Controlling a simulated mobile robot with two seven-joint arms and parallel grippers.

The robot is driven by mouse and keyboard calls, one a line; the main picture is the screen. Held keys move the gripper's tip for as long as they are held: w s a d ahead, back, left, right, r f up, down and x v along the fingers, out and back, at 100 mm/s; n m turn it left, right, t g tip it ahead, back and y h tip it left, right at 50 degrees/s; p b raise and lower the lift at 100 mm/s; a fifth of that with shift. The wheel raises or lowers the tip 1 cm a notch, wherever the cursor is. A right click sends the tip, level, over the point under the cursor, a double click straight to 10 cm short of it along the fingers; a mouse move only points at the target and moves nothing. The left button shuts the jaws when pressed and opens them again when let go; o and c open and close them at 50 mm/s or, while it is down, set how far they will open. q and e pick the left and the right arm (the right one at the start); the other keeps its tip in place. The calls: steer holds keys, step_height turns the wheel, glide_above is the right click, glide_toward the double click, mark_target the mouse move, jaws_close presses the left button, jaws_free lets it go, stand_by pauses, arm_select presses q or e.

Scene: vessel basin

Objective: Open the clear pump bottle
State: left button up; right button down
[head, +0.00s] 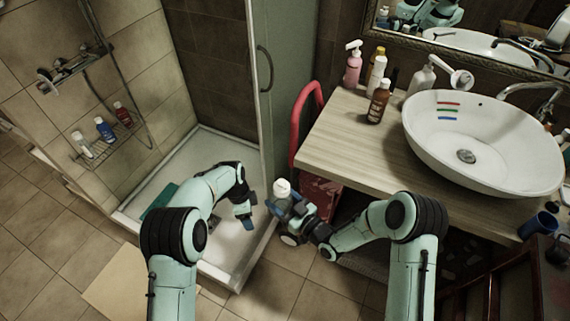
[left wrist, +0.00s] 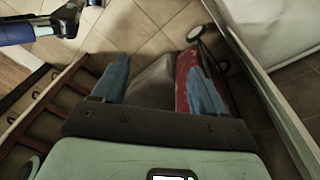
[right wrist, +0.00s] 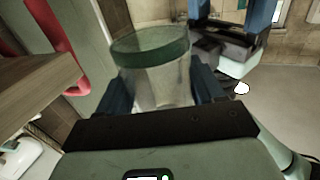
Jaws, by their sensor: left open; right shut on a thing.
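My right gripper (head: 284,207) is shut on a clear bottle (head: 282,187), low in front of the counter. In the right wrist view the clear bottle (right wrist: 155,75) stands between the fingers, with a green band around its end facing up in the picture. No pump shows on it, and its lower part is hidden. My left gripper (head: 248,212) is open, left of the bottle and apart from it. A pale grey pump bottle (head: 420,80) stands upright on the counter beside the basin; I cannot tell if it is clear.
The counter (head: 350,140) holds a white basin (head: 485,155), a pink pump bottle (head: 353,65) and a brown bottle (head: 377,103). A red frame (head: 297,125) stands at the counter's left side. The shower tray (head: 215,260) lies below my left gripper.

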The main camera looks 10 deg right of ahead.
mark_target(285, 181)
arm_select(q)
steer(key=d+r+m, duration=0.4)
steer(key=r, duration=0.4)
steer(key=d+r+m+y, duration=0.1)
steer(key=d+r+m, duration=0.3)
steer(key=r, duration=0.4)
steer(key=d+r+m, duration=0.3)
steer(key=d+r, duration=0.1)
steer(key=r, duration=0.4)
steer(key=shift+s+m+t, duration=0.15)
steer(key=shift+m+t, duration=0.25)
steer(key=shift+f, duration=3.95)
